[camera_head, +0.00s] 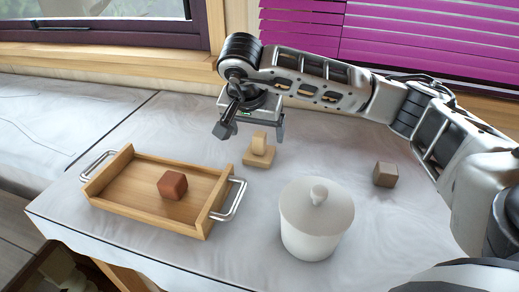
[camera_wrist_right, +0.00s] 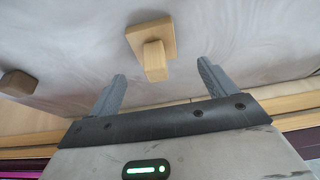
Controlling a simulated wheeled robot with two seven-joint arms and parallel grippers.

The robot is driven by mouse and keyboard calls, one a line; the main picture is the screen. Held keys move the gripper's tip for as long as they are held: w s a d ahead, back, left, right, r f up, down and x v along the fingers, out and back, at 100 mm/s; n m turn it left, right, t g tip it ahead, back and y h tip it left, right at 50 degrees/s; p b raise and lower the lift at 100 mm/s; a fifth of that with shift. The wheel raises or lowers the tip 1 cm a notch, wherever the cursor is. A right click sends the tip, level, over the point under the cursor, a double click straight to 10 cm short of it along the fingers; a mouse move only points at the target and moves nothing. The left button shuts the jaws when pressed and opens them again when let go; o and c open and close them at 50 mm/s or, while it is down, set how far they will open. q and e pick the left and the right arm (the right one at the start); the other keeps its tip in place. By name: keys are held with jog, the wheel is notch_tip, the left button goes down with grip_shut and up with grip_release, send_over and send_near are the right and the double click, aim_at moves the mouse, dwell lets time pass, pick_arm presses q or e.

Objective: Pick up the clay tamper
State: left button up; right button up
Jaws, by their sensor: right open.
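The clay tamper (camera_head: 259,158) is a pale wooden piece with a square base and an upright block handle. It stands on the grey-white table behind the tray and the white pot. My right gripper (camera_head: 250,132) is open and empty, pointing down just above and behind the tamper. In the right wrist view the tamper (camera_wrist_right: 153,50) shows beyond the open fingertips (camera_wrist_right: 161,72), its handle end roughly midway across the gap. No finger appears to touch it. My left gripper is not in view.
A wooden tray (camera_head: 135,206) with metal handles holds a reddish-brown block (camera_head: 172,185). A white lidded pot (camera_head: 312,230) stands in front of the tamper. A grey-brown block (camera_head: 386,174) lies to the right. The window and pink blind (camera_head: 420,40) are behind.

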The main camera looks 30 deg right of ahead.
aim_at(260, 144)
jog(key=x, duration=0.2)
jog(key=p+x, duration=0.1)
jog(key=x, duration=0.2)
jog(key=shift+s+d+f, duration=0.2)
jog(key=shift+f, duration=0.2)
jog(key=shift+c, duration=0.3)
jog(key=c, duration=1.1)
jog(key=shift+o, duration=0.2)
jog(key=shift+r, duration=0.1)
